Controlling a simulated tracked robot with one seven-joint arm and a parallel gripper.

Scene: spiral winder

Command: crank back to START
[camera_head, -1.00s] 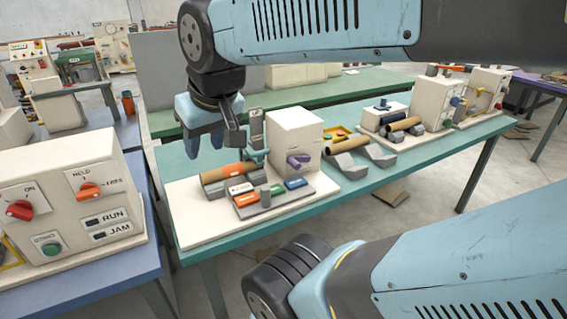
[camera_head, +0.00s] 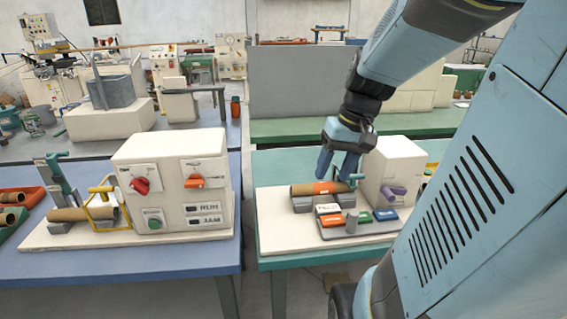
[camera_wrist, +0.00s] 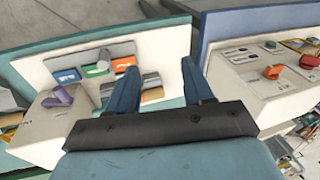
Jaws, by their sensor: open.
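My gripper (camera_head: 337,172) is open and empty above the left end of the green bench, over a brown tube with an orange band (camera_head: 322,188). In the wrist view its two fingers (camera_wrist: 160,85) are spread apart. A cream box (camera_head: 392,165) stands right of the tube, with a purple handle (camera_head: 394,193) on its front. The purple handle also shows in the wrist view (camera_wrist: 58,97), left of the fingers and apart from them. A yellow crank-like handle (camera_head: 101,190) is on the left bench's machine. I cannot read a START mark anywhere.
The cream control box (camera_head: 170,187) on the blue bench has red and orange knobs and a green button. Coloured blocks (camera_head: 357,215) lie in front of the tube. A gap of floor separates the two benches. A grey panel (camera_head: 300,80) stands behind.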

